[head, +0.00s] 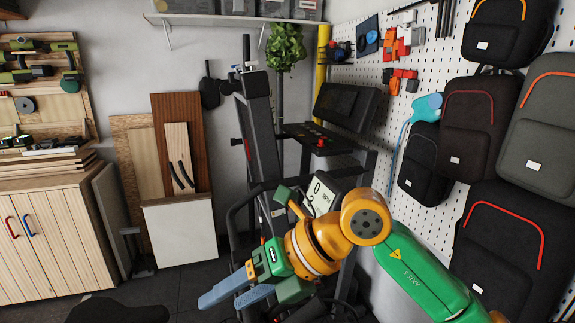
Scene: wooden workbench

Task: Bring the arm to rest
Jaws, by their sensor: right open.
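My right arm (425,275), green and orange, comes in from the lower right and reaches across to the lower middle. My right gripper (221,304) is at its end, with two blue-grey fingers pointing to the lower left. The fingers are a little apart, and I see nothing between them. The gripper is raised in front of the dark floor and touches nothing that I can see. My left gripper is not in view.
A treadmill-like machine (262,130) stands behind my right arm. Black bags (466,125) hang on the white pegboard (357,60) at right. A wooden cabinet (55,235) stands at left, with boards (182,130) leaning on the wall. Some floor (190,285) between is clear.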

